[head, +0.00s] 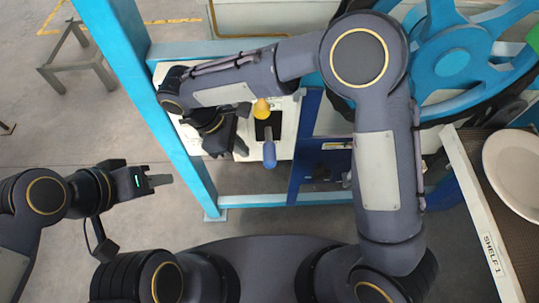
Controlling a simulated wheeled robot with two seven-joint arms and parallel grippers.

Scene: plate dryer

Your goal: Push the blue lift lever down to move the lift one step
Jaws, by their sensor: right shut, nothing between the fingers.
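The blue lift lever (269,152) sticks out of a dark slot in a white panel (284,138), low in the slot. A yellow knob (261,108) sits just above it. My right gripper (238,146) is shut and empty, at the left of the blue lever; a small gap seems to separate them, but contact is hard to judge from above. My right arm reaches over from the right and covers part of the panel. My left gripper (160,181) is in free space to the left of the blue frame, empty; its finger gap does not show clearly.
A light blue frame post (150,110) stands left of the panel. A large blue wheel (460,60) is at the upper right. A shelf (480,215) labelled "SHELF 1" holds a white plate (515,170) at the right. A grey stand (78,65) is on the open floor at the upper left.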

